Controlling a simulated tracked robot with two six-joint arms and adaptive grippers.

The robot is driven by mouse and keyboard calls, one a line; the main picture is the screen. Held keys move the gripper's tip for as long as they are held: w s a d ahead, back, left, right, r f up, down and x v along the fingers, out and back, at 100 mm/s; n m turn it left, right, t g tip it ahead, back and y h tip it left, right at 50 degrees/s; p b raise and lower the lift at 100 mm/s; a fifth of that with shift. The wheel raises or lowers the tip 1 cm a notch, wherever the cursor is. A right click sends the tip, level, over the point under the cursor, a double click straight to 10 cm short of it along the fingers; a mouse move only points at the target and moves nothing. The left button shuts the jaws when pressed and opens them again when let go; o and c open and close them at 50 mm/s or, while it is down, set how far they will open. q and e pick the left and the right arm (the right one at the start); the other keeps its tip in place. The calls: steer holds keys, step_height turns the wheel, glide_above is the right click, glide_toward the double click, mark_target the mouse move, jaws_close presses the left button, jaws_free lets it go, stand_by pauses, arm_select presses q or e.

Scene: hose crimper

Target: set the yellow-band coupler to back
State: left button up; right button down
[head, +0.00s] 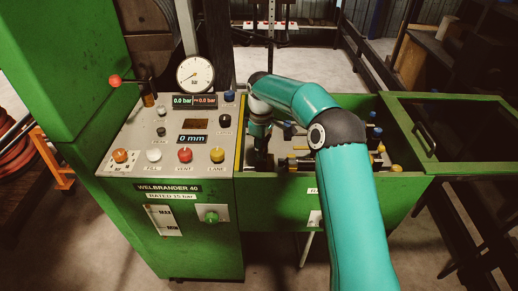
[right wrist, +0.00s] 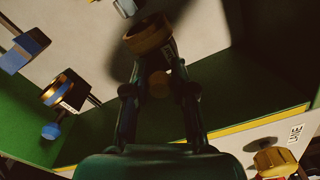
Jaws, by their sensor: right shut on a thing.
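My right gripper (head: 259,152) reaches down into the left end of the green trough (head: 277,200). In the right wrist view my right gripper (right wrist: 155,68) is shut on a coupler (right wrist: 149,34) with a brass-yellow ring, or on its small knob between the fingers; the exact grip is dark. I take this to be the yellow-band coupler, but shadow hides its band and which way it is set. Another brass-ringed coupler (right wrist: 57,92) with a blue knob stands to the left, apart from the fingers. My left gripper is not in view.
The control panel (head: 140,140) with a gauge (head: 195,74) and several knobs is left of the trough. More blue and yellow fittings stand in the trough on the right. An open lid (head: 447,170) with a handle is at the right. The trough wall is close to the gripper.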

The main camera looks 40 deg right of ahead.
steer(key=shift+w+a, duration=0.15)
steer(key=shift+a, duration=0.05)
steer(key=c, duration=0.9)
jaws_free()
steer(key=shift+w+a, duration=0.1)
steer(key=shift+c, duration=0.2)
steer(key=shift+r, duration=0.1)
step_height(320, 180, up, 12)
steer(key=shift+f, duration=0.2)
